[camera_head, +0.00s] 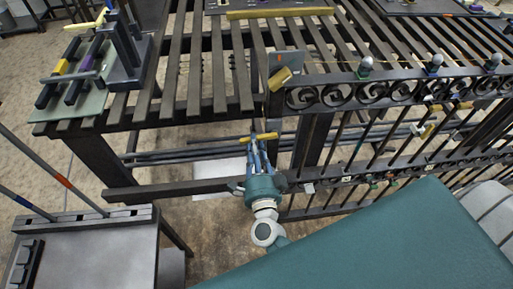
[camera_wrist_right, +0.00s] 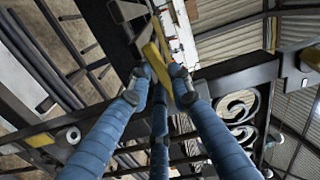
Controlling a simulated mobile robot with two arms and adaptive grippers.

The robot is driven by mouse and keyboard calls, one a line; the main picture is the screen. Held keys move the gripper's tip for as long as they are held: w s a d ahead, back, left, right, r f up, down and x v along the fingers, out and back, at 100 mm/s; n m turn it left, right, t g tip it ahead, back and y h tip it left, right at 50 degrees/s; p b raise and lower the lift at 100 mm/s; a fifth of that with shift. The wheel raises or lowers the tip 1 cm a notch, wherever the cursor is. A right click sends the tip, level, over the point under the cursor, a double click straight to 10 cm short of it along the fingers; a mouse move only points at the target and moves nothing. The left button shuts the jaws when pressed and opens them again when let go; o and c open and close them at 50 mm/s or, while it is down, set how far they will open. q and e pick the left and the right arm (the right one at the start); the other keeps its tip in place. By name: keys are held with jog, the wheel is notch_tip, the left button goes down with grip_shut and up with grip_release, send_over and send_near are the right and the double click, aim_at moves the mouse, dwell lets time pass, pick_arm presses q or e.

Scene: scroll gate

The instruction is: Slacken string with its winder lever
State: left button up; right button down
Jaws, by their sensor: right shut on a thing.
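The yellow winder lever (camera_head: 258,138) is a short bar at the left end of the black scroll gate (camera_head: 322,95). My right gripper (camera_head: 259,146) comes up from below with blue fingers closed around the lever. In the right wrist view the lever (camera_wrist_right: 157,62) runs up between the fingertips of the right gripper (camera_wrist_right: 160,82), which partly cover it. A thin yellow line, perhaps the string, (camera_head: 335,62) runs along the gate top; its join to the winder is not clear. My left gripper is not in view.
A slatted dark bench (camera_head: 200,65) stands behind the gate. A tool rack (camera_head: 95,65) sits on its left end. A grey table (camera_head: 85,250) with upright rods is at lower left. A yellow block (camera_head: 280,78) is on the gate's end post. Round knobs top the gate.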

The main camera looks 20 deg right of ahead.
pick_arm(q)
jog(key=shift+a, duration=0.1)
pick_arm(e)
jog(key=shift+r+m, duration=0.4)
jog(key=shift+m, duration=0.4)
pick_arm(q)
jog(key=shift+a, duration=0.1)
pick_arm(e)
jog(key=c, duration=1.5)
grip_release()
jog(key=shift+r, duration=0.1)
jog(key=shift+c, duration=0.2)
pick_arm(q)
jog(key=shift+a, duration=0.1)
pick_arm(e)
jog(key=v, duration=1.2)
